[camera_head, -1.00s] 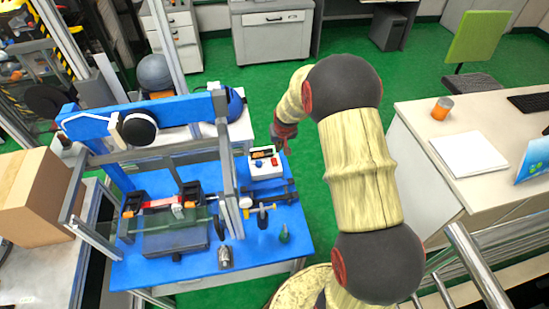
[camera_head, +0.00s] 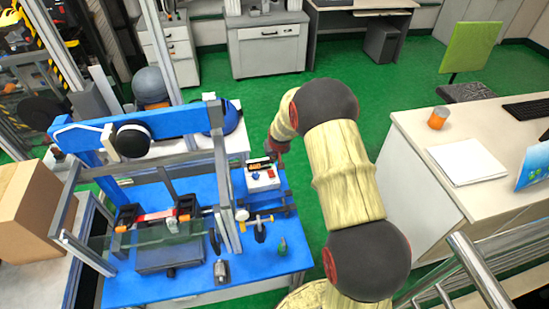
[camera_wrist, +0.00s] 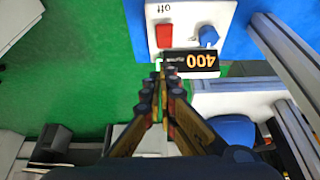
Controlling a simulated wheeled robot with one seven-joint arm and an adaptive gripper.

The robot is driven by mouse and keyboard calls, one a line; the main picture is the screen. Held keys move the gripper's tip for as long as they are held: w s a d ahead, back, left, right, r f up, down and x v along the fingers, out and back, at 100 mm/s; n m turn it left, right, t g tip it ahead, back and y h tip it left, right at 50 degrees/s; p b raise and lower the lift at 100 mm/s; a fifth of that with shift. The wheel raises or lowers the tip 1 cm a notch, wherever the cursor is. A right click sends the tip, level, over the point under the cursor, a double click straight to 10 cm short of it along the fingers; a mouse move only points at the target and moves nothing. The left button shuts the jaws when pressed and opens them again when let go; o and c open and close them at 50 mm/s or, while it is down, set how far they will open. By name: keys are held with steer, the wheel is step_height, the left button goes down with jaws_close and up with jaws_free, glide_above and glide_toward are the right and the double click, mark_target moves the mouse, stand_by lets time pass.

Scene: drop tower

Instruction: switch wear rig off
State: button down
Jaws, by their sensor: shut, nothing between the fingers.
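The wear rig's white control box (camera_head: 262,180) sits on the blue rig table (camera_head: 250,262), near its far right corner. In the wrist view the box (camera_wrist: 188,22) shows a red switch (camera_wrist: 165,37), a blue knob (camera_wrist: 208,36) and a lit display (camera_wrist: 197,61) reading 400 upside down. The word "Off" is printed above the red switch. My gripper (camera_wrist: 170,74) is shut and empty. Its fingertips appear just below the display edge of the box, with the red switch beyond them. I cannot tell whether they touch the box.
The rig's blue beam (camera_head: 130,130) and grey uprights stand left of the box. A small green-tipped item (camera_head: 283,245) and a metal cylinder (camera_head: 221,271) stand on the front of the table. A white desk (camera_head: 415,190) is at right. Green floor lies between.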

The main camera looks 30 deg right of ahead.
steer(key=b, duration=0.2)
glide_above(273, 170)
steer(key=s, duration=0.1)
steer(key=f, duration=0.4)
steer(key=shift+s+a+f, duration=0.15)
steer(key=shift+a+f, duration=0.1)
steer(key=shift+f, duration=0.15)
steer(key=shift+s+a+f, duration=0.1)
steer(key=shift+s+f, duration=0.2)
steer(key=shift+f, duration=0.45)
steer(key=shift+s+a+f, duration=0.15)
steer(key=shift+s+f, duration=0.35)
steer(key=shift+s, duration=0.05)
steer(key=shift+w, duration=0.2)
steer(key=shift+w+d, duration=0.2)
steer(key=shift+w, duration=0.4)
